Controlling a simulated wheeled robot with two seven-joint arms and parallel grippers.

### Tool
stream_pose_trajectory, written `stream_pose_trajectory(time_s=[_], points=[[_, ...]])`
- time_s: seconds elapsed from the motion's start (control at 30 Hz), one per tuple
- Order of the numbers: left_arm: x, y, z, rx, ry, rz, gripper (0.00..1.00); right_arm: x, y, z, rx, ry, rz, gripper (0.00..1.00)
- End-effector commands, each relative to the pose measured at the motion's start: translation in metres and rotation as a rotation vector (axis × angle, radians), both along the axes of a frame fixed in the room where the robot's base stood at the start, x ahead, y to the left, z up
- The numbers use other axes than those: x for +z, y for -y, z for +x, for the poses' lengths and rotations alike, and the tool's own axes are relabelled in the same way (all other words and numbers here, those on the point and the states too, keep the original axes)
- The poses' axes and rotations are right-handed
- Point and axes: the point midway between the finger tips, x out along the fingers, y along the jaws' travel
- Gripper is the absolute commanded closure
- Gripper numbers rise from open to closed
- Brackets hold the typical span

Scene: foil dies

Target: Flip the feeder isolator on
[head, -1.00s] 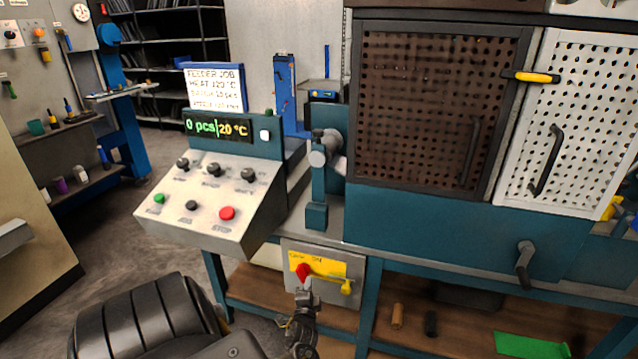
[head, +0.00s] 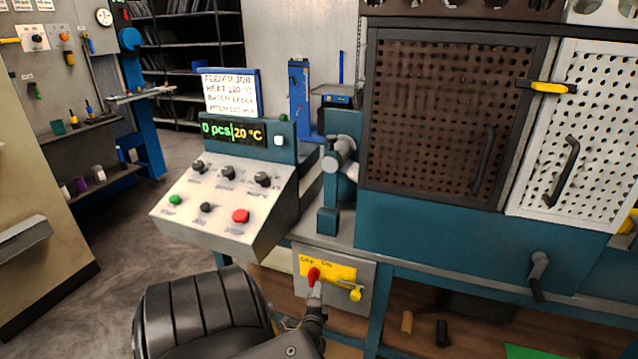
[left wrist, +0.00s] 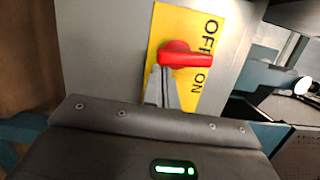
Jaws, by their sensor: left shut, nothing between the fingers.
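The feeder isolator is a grey box (head: 362,309) below the worktop with a yellow OFF/ON plate (head: 340,271) and a red handle (head: 314,276). In the left wrist view the red handle (left wrist: 190,57) lies across the yellow plate (left wrist: 170,25), between the words OFF and ON. My left gripper (head: 315,291) is shut and empty, its tips right at the red handle. In the left wrist view the closed fingers (left wrist: 160,85) stand beside the handle's hub and partly cover the plate; I cannot tell whether they touch. My right gripper is not in view.
A sloped control panel (head: 222,205) with knobs and buttons stands above and left of the isolator; its display (head: 233,132) reads 0 pcs, 20 °C. A teal oven-like cabinet (head: 440,238) fills the right.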

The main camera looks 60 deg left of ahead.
Motion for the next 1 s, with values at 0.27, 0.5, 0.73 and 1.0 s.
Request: stream_pose_trajectory(time_s=[0.27,0.5,0.73,1.0], points=[[0.0,-0.002,-0.004,0.006,-0.006,0.005,1.0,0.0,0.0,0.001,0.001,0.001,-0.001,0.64],[0.0,-0.002,-0.003,0.005,-0.005,0.005,1.0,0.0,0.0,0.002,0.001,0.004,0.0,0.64],[0.002,0.007,0.003,0.006,-0.003,0.003,1.0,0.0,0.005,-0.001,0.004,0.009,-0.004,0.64],[0.004,0.049,-0.008,0.015,-0.007,0.002,1.0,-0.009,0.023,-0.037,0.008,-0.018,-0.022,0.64]])
